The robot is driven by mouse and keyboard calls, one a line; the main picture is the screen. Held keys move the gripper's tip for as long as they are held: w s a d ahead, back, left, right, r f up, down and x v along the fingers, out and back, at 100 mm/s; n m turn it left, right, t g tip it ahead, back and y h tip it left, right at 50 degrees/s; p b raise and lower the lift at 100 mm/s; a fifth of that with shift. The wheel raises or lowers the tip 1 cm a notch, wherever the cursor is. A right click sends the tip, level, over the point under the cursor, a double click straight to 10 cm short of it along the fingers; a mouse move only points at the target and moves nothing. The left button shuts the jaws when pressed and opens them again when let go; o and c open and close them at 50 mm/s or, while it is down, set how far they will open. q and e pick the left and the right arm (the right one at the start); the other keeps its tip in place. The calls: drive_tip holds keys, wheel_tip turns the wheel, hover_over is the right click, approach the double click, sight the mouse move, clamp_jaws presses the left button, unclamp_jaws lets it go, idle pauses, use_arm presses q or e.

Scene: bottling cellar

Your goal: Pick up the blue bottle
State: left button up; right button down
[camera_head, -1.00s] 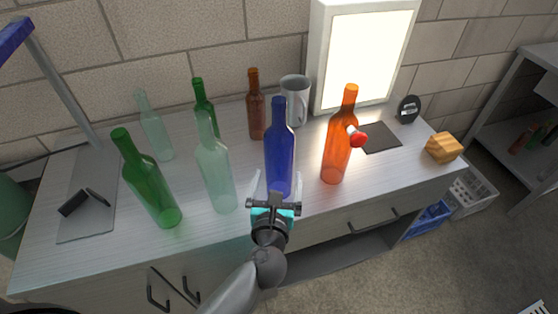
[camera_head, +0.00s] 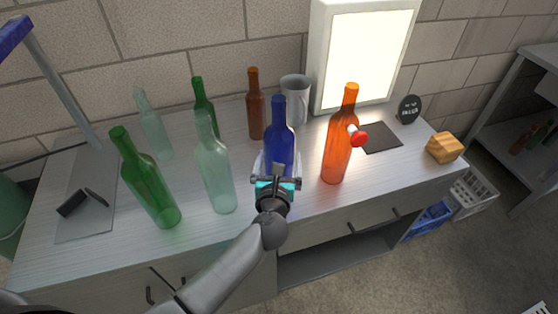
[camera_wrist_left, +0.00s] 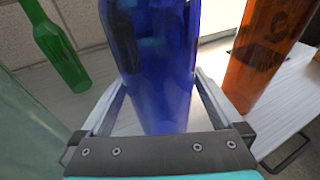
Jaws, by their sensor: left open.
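The blue bottle (camera_head: 279,135) stands upright on the worktop, in the middle of the head view. My left gripper (camera_head: 278,168) is open, with its fingers on either side of the bottle's body. In the left wrist view the blue bottle (camera_wrist_left: 155,70) fills the space between the two fingers (camera_wrist_left: 155,105). Small gaps seem to show beside the fingers; I cannot tell whether either one touches the glass. The gripper hides the bottle's lower part in the head view. My right gripper is not in view.
An orange bottle (camera_head: 341,140) with a red-tipped piece at its side stands close right. A pale clear bottle (camera_head: 215,170) stands close left, a green bottle (camera_head: 150,185) farther left. A lit panel (camera_head: 368,55) stands behind right.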

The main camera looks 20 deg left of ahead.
use_arm(q)
drive_tip(key=shift+c, duration=0.4)
drive_tip(key=c, duration=1.5)
drive_tip(key=shift+r, duration=0.1)
clamp_jaws()
wheel_tip(320, 180, up, 20)
drive_tip(key=p, duration=0.8)
drive_tip(key=shift+p, duration=0.35)
